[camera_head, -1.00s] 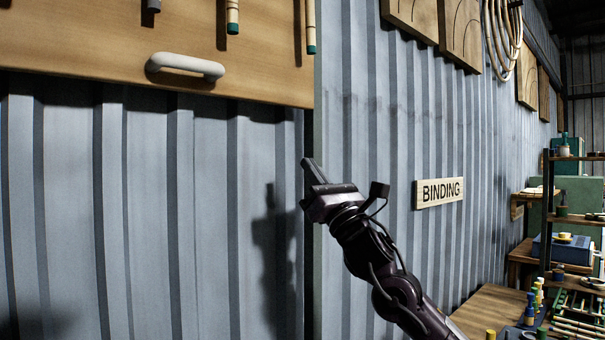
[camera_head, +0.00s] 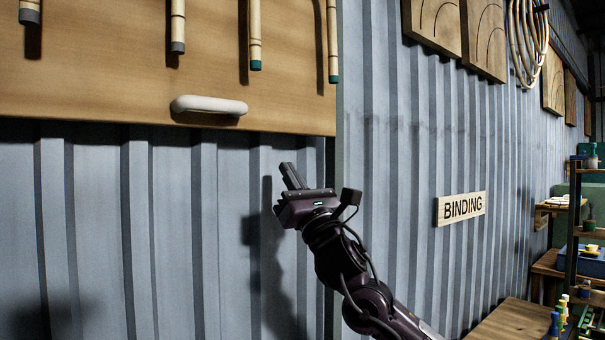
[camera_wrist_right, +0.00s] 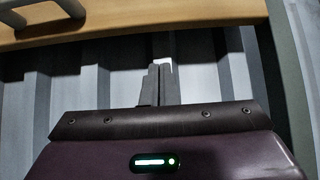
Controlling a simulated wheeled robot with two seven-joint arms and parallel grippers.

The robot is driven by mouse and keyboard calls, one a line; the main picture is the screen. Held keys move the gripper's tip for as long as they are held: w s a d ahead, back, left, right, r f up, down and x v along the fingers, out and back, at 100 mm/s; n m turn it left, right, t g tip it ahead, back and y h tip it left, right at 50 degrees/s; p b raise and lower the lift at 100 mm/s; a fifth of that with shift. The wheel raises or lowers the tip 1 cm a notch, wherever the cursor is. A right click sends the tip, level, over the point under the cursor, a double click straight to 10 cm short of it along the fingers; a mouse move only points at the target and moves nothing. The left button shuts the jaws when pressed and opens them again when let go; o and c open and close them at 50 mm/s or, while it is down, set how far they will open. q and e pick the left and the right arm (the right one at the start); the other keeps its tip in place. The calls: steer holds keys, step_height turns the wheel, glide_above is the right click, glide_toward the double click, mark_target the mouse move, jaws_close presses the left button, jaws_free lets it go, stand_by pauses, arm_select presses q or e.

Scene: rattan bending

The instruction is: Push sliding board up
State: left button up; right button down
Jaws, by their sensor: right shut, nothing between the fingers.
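The sliding board (camera_head: 130,75) is a wooden panel on the corrugated wall, with a white handle (camera_head: 210,105) near its lower edge. The board's lower edge (camera_wrist_right: 190,22) and part of the handle (camera_wrist_right: 40,22) also show at the top of the right wrist view. My right gripper (camera_head: 290,176) is shut and empty. It is below the board's lower edge, to the right of and lower than the handle, apart from both. Its closed fingers (camera_wrist_right: 157,84) point up toward the board in the wrist view. My left gripper is not in view.
Several rattan-like sticks (camera_head: 255,35) hang on the board. Shelves (camera_head: 580,215) and a wooden table (camera_head: 510,322) stand at the far right. The wall below the board is bare.

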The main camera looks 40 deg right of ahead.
arm_select(q)
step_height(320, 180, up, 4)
steer(key=p, duration=0.3)
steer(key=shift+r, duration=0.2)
arm_select(e)
steer(key=r, duration=0.2)
steer(key=w+r, duration=0.1)
steer(key=r, duration=0.2)
steer(key=shift+w+r, duration=0.1)
steer(key=shift+w, duration=0.1)
